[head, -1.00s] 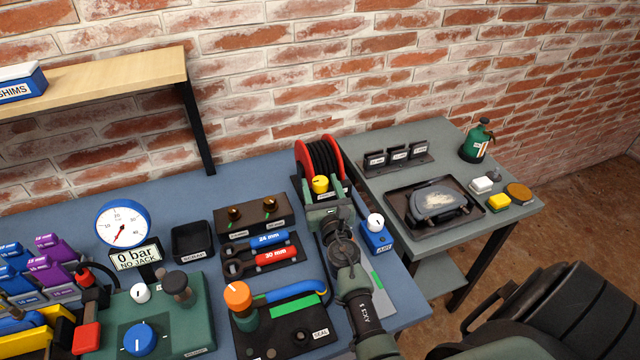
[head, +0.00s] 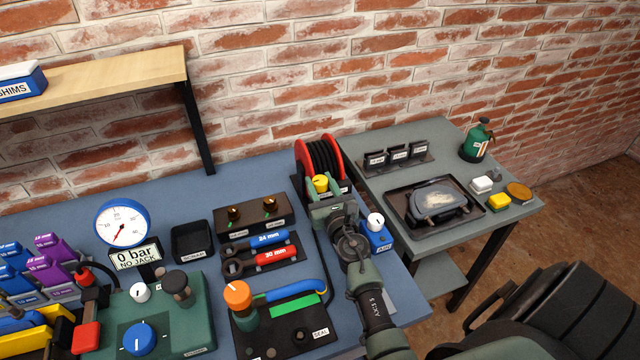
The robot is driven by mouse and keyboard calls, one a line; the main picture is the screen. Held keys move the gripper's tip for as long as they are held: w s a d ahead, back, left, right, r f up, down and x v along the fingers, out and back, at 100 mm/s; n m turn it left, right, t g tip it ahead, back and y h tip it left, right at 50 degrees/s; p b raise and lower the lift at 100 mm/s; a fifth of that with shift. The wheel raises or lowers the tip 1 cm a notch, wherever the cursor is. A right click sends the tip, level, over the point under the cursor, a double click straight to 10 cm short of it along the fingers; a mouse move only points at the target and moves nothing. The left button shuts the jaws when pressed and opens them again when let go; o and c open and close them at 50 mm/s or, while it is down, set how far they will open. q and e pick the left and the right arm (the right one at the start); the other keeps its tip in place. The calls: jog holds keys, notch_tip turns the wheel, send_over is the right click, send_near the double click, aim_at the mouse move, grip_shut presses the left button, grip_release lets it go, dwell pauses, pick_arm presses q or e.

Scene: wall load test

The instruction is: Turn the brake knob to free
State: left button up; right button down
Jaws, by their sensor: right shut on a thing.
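The yellow brake knob (head: 320,183) sits at the front of the reel (head: 320,160), which has red flanges and a black hose. A small dark mark shows on the knob's top. My right gripper (head: 321,189) reaches it from the front, with its greenish fingers on either side of the knob, shut on it. The gripper and wrist hide the knob's lower part and any marks below it. My left gripper is not in the head view.
A blue box with a white knob (head: 375,220) stands close to the right of my wrist. Left are a wrench tray (head: 262,257), a dark two-knob box (head: 252,216) and an orange-knobbed unit (head: 238,296). A grey side table (head: 440,150) carries a black tray.

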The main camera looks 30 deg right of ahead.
aim_at(320, 180)
jog(key=shift+d+f+n+y+b, duration=0.15)
jog(key=shift+n+y+b, duration=0.35)
jog(key=shift+n+y, duration=0.5)
jog(key=n+y+b, duration=0.2)
jog(key=y+b, duration=0.2)
jog(key=b, duration=0.1)
jog(key=n+y+b, duration=0.3)
jog(key=y+b, duration=0.1)
jog(key=b, duration=0.1)
jog(key=shift+f+y, duration=0.15)
jog(key=shift+y, duration=0.25)
jog(key=shift+r+n+g+y+b, duration=0.25)
jog(key=shift+n+g+y+b, duration=0.15)
jog(key=shift+y+b, duration=0.3)
jog(key=c, duration=0.9)
grip_release()
notch_tip(320, 180, up, 20)
jog(key=p, duration=0.3)
